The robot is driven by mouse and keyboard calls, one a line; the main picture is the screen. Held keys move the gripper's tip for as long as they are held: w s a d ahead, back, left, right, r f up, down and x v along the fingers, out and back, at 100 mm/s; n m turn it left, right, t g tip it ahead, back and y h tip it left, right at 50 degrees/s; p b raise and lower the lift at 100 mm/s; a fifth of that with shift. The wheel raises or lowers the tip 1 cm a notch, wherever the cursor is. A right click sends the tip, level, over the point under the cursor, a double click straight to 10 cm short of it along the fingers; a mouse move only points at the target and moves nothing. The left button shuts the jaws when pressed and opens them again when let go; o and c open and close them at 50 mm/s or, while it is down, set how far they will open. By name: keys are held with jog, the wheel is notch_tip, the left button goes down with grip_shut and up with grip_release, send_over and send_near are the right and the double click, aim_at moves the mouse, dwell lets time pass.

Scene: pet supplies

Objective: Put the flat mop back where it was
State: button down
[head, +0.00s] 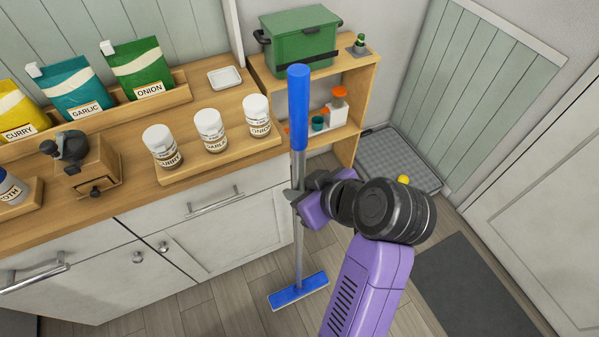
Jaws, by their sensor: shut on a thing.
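The flat mop has a blue grip (298,108), a thin grey pole and a flat blue head (298,291). It stands nearly upright in front of the counter's right end. My gripper (297,196) is shut on the mop's pole, about halfway down. The mop head is at floor level; I cannot tell whether it touches the floor. My purple and black arm reaches in from the lower right. The mop's upper part covers some of the counter edge and shelf.
The wooden counter (135,190) holds several seasoning pouches, white-lidded jars (210,130) and a grinder (80,160). A wooden shelf (352,90) with a green box (300,40) stands beyond it. A grey tray (400,158) lies in the corner. A dark mat (470,285) lies right.

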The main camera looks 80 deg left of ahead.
jog(key=shift+f, duration=2.45)
jog(key=c, duration=1.3)
grip_release()
jog(key=shift+f, duration=0.15)
jog(key=shift+o, duration=0.2)
jog(key=v, duration=1.2)
jog(key=shift+r+b, duration=0.2)
jog(key=shift+b, duration=0.25)
